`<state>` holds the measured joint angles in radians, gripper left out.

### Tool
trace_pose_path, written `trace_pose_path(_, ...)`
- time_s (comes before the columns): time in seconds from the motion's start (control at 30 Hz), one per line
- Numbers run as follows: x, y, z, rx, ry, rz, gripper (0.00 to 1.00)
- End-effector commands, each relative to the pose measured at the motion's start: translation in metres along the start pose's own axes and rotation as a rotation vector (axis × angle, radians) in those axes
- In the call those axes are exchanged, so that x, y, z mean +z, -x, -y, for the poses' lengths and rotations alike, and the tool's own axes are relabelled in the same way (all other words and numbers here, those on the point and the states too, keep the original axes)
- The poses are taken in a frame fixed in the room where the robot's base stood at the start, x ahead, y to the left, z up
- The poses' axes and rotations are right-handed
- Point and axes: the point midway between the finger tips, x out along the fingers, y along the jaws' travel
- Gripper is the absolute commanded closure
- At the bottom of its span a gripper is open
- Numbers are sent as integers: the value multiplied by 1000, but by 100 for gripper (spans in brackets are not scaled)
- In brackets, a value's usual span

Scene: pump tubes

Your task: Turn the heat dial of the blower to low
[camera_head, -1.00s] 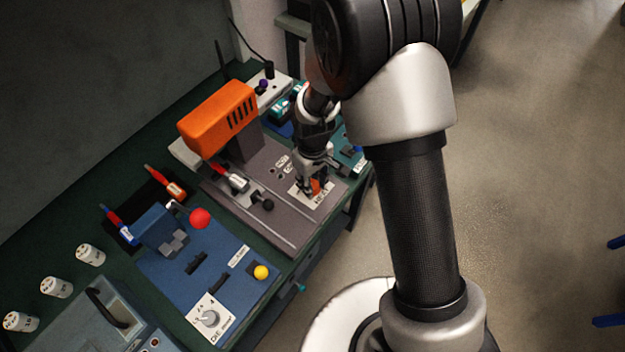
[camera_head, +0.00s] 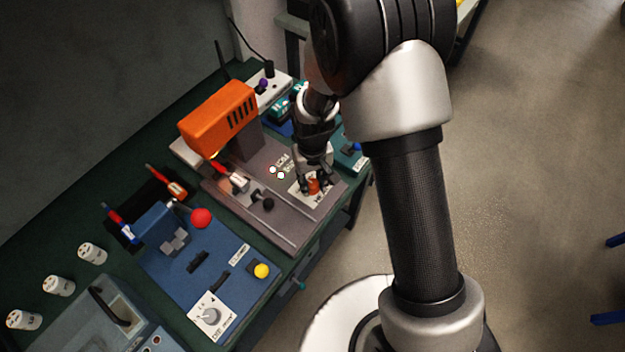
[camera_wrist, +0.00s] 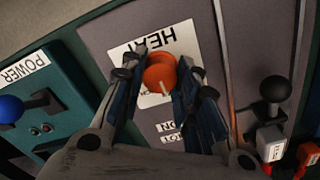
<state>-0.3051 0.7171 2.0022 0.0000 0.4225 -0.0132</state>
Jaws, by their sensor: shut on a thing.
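The blower has an orange housing (camera_head: 218,118) on a dark post above a grey base. Its orange heat dial (camera_head: 314,186) sits on a white plate near the base's front right edge. In the wrist view the dial (camera_wrist: 160,73) stands between my fingers, with a pale pointer mark toward the picture's bottom. The white plate (camera_wrist: 124,58) reads HEAT, upside down; its setting marks are mostly hidden. My gripper (camera_head: 313,184) reaches down from above and is shut on the dial.
Left of the base is a blue station with a red ball knob (camera_head: 201,217), a yellow button (camera_head: 261,271) and a grey dial (camera_head: 210,315). A teal POWER box with a blue knob (camera_wrist: 11,108) is beside the base. A black-knobbed lever (camera_wrist: 276,89) stands across from it.

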Motion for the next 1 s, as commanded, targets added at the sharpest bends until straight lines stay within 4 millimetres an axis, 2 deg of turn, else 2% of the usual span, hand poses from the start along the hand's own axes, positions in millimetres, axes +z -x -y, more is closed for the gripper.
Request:
trace_pose_path(0.13,0,0,0,0,1,0,95)
trace_pose_path(0.17,0,0,0,0,1,0,69)
trace_pose_path(0.43,0,0,0,0,1,0,51)
trace_pose_path(0.77,0,1,0,0,1,-1,50)
trace_pose_path(0.87,-1,9,0,0,1,-4,50)
trace_pose_path(1.0,-2,32,0,0,1,-6,50)
